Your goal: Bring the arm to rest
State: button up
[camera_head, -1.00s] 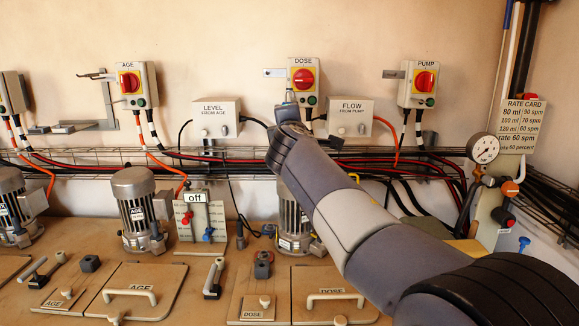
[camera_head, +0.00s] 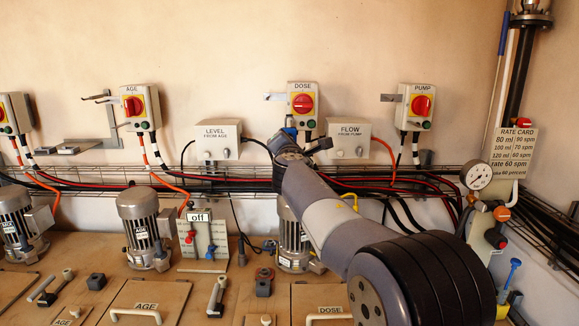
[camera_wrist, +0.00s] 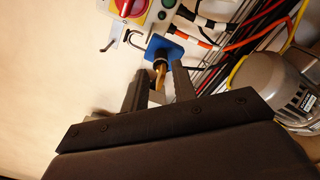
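My gripper (camera_wrist: 159,72) shows in the wrist view with its two dark fingers apart; it looks open. A blue block with a brass-coloured stem (camera_wrist: 163,47) appears ahead of the fingers, the stem lined up with the gap, with clear space on both sides. I cannot tell how deep it lies between them. In the head view my arm (camera_head: 325,220) reaches from the lower right up toward the wall, its end just below the DOSE switch box (camera_head: 302,103). A small blue spot shows at the arm's end; the fingers are too small there to make out.
The FLOW box (camera_head: 349,136) and LEVEL box (camera_head: 217,139) flank the arm's end. Cables and a wire tray (camera_head: 120,178) run along the wall. Motors (camera_head: 144,229) and hatches (camera_head: 140,304) lie below. A pressure gauge (camera_head: 478,176) stands at the right.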

jog(key=shift+s+a+n+p, duration=0.1)
jog(key=shift+s+n+p, duration=0.25)
jog(key=shift+n+p, duration=0.95)
jog(key=shift+s+d+n+p, duration=0.1)
jog(key=shift+s+n+p, duration=0.2)
jog(key=shift+n+p, duration=1)
jog(key=shift+s+a+n+p, duration=0.1)
jog(key=shift+s+n+p, duration=0.3)
jog(key=shift+n, duration=1.7)
